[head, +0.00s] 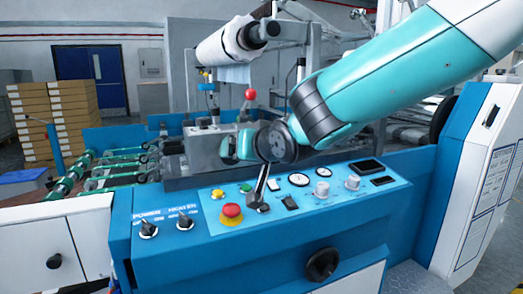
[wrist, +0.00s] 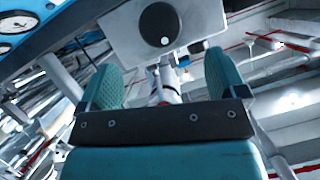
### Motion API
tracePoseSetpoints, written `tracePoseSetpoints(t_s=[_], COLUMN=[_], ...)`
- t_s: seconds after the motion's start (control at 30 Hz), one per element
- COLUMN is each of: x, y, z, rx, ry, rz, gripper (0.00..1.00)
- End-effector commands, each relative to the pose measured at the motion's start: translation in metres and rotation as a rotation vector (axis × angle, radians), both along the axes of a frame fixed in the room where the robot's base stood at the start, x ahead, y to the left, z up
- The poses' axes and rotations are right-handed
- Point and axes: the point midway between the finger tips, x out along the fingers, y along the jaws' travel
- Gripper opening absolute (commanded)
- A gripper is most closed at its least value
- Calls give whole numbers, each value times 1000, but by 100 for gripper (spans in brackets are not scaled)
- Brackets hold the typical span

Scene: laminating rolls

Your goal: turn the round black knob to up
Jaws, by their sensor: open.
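A round black knob (wrist: 160,24) with a white dot on its rim sits on a pale grey box face (wrist: 203,18) in the wrist view. The dot is at the knob's lower edge in that picture. My gripper (wrist: 163,75) is open, with its teal fingers apart and the knob beyond their tips, not touched. Another round black knob (head: 322,264) is on the blue front below the panel.
The control panel (head: 330,209) has a red emergency button (head: 231,212), POWER (head: 147,229) and HEATER (head: 185,221) switches, dials and a lever below my gripper. A red-tipped lever (head: 250,95) stands behind it. A white roll (head: 225,45) hangs above the grey box.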

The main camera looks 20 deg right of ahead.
Motion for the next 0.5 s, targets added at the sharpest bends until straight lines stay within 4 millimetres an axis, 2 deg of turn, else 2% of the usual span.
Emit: tracePoseSetpoints(t_s=[0.03, 0.2, 0.33, 0.5], x=[-12, -43, -57, -63], y=[-1, -4, -5, -6], z=[5, 17, 23, 25], rx=[1, 1, 0, 0], ry=[-5, -3, 0, 1], rz=[2, 2, 1, 0], gripper=[90, 90, 90, 90])
